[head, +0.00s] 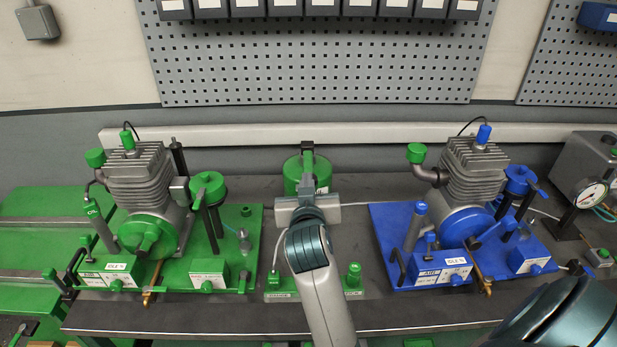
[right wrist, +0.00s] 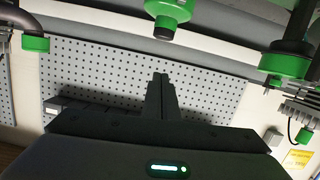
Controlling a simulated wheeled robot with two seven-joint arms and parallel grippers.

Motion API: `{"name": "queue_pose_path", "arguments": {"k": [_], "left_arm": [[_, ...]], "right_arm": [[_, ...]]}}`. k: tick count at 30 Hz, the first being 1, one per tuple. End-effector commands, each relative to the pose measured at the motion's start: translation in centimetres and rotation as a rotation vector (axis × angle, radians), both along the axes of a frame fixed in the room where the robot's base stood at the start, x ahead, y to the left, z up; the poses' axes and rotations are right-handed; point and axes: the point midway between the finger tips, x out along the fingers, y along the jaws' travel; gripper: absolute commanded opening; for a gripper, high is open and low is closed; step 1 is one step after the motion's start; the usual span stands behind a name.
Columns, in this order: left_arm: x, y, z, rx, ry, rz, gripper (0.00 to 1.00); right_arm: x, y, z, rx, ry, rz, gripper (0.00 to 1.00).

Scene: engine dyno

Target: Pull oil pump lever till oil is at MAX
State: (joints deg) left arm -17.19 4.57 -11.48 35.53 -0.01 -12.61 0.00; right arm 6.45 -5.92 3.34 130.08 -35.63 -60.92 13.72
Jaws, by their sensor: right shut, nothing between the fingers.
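A green cylindrical unit (head: 292,172) stands at the back middle of the bench, partly hidden behind my right gripper. I cannot tell for sure whether it is the oil pump, and no lever or MAX mark can be made out. My right gripper (head: 308,158) reaches in from the front and points to the back wall, over or in front of this unit. Its fingers are together and empty; they also show shut in the right wrist view (right wrist: 160,84). Whether they touch anything is unclear. My left gripper is out of view.
A green-based engine (head: 148,185) stands left and a blue-based engine (head: 470,180) right, with control boxes in front. A small green-edged panel (head: 280,297) lies partly under my forearm. A gauge (head: 590,195) is far right. A pegboard (head: 320,65) hangs behind.

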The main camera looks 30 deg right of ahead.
Motion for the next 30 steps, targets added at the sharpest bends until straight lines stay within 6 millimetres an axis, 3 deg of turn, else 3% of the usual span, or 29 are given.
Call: {"name": "queue_pose_path", "arguments": {"k": [16,22,30], "left_arm": [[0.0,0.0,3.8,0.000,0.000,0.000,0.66],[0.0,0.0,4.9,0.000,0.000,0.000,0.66],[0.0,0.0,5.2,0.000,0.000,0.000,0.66]], "right_arm": [[7.1,-4.6,-1.3,-0.002,0.002,0.000,0.00],[6.8,-4.7,-4.3,0.000,0.005,0.000,0.00],[6.8,-4.8,-5.6,0.000,0.000,0.001,0.00]]}}
